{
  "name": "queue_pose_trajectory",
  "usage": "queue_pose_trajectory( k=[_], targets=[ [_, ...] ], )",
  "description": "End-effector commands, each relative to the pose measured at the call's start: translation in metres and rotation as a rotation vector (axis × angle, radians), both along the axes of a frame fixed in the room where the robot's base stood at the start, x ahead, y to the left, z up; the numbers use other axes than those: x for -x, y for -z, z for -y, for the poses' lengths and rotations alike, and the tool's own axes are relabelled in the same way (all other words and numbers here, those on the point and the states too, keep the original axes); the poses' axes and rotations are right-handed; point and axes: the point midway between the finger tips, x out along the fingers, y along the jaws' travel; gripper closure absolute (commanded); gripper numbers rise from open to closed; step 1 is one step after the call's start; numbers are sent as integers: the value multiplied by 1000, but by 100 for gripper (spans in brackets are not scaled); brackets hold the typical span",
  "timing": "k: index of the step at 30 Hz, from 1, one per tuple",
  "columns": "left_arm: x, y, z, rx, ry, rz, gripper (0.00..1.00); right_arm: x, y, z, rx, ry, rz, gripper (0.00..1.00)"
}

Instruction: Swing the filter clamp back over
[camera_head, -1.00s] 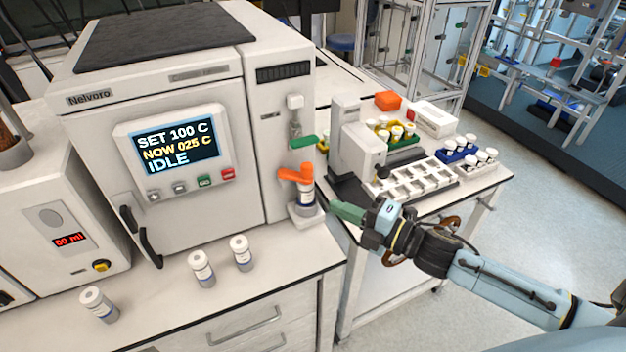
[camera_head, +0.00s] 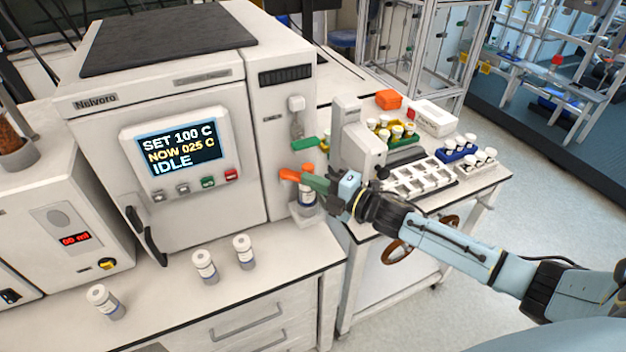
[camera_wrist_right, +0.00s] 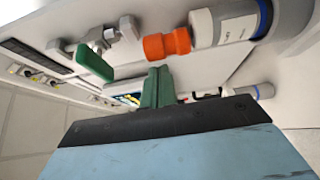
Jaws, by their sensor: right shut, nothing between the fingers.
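The orange piece that looks like the filter clamp (camera_head: 288,174) is at the top of a white filter bottle (camera_head: 304,205) on the right side of the Nelvoro reactor. In the right wrist view the orange piece (camera_wrist_right: 167,43) lies against the end of the white bottle (camera_wrist_right: 226,22). My right gripper (camera_head: 306,180) has its green fingers shut and empty, beside the orange piece and partly covering it in the head view. In the wrist view its fingertips (camera_wrist_right: 158,72) are close to the orange piece, with a small gap showing. My left gripper is not in view.
A green lever (camera_head: 304,144) sits above the clamp, below a white valve block (camera_head: 296,104). Several small bottles stand on the bench, one of them here (camera_head: 243,252). A side table with a white rack (camera_head: 415,180) stands behind my right arm.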

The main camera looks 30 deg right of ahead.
Motion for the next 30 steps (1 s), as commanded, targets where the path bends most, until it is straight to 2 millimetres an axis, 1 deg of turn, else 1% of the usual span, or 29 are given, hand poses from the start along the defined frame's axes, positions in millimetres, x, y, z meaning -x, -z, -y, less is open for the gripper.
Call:
queue_pose_trajectory(
  k=[8, 15, 23, 26, 30],
  targets=[
    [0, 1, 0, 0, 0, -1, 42, 0, 0, 1, 0, 0, 0, 100],
    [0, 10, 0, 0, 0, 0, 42, -15, 1, 20, 2, 3, 1, 100],
    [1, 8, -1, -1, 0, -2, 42, -16, -2, 24, 3, 12, 1, 100],
    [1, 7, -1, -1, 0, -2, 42, -16, -2, 22, 3, 11, 1, 100],
    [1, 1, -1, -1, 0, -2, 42, -8, -3, 10, 3, 1, -1, 100]
  ],
)
